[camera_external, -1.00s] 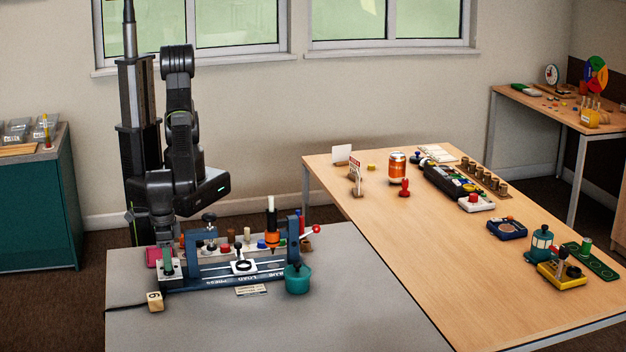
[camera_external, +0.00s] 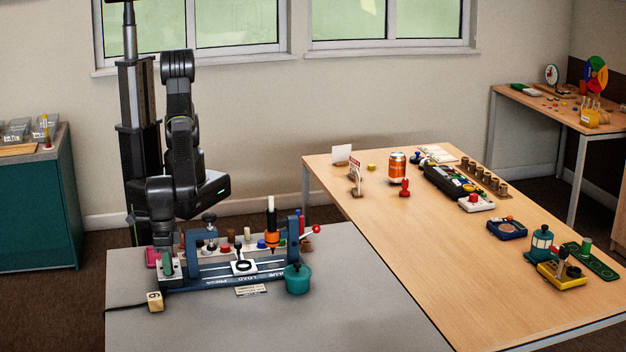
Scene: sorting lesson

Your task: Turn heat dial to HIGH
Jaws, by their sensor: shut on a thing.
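A blue press station (camera_external: 215,280) with "LOAD" and "PRESS" lettering lies on the grey table. A small pale block (camera_external: 172,278) is at its left end, with a green upright piece (camera_external: 168,267) on it. My gripper (camera_external: 164,255) points down at this left end and is shut on the green piece; its fingertips are small and partly hidden. No HIGH marking is readable, and I cannot tell for certain whether the green piece is the heat dial.
A teal pot (camera_external: 298,279), an orange-and-black bottle (camera_external: 271,236) and a red-tipped lever (camera_external: 312,231) are at the station's right. A wooden number block (camera_external: 155,301) and pink item (camera_external: 151,257) are close left. The front grey tabletop is clear.

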